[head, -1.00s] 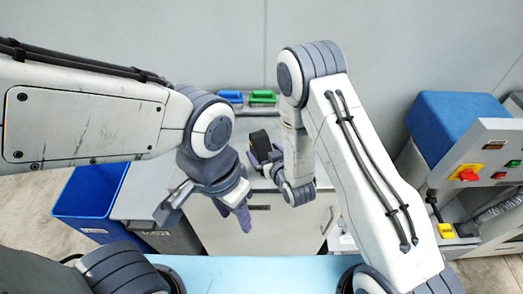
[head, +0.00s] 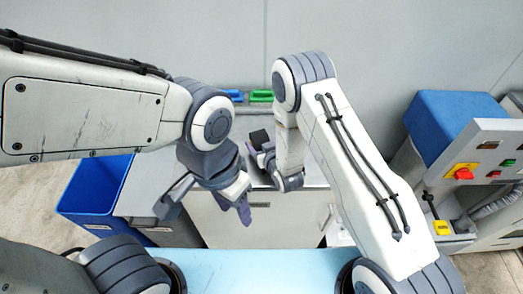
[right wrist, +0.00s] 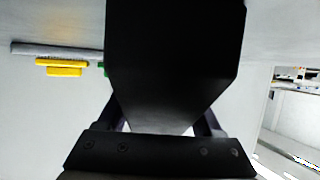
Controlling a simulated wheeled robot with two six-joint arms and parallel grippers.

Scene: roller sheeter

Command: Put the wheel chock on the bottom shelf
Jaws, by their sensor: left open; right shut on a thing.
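The wheel chock, a black block (head: 259,137), is held in my right gripper (head: 264,156) above the grey-topped cabinet. In the right wrist view the chock (right wrist: 175,65) is a large dark shape between the fingers, hiding much of what lies behind it. My right gripper is shut on it, and its fingers are partly hidden by my arm in the head view. My left gripper (head: 206,206) is open and empty, left of and nearer than the right one. I cannot make out the bottom shelf for certain.
A blue bin (head: 84,208) stands at the left. The grey cabinet (head: 250,224) is in the middle. Blue and green-handled items (head: 261,96) sit at the wall behind it. A machine with a red knob (head: 461,172) and a blue cover stands at the right.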

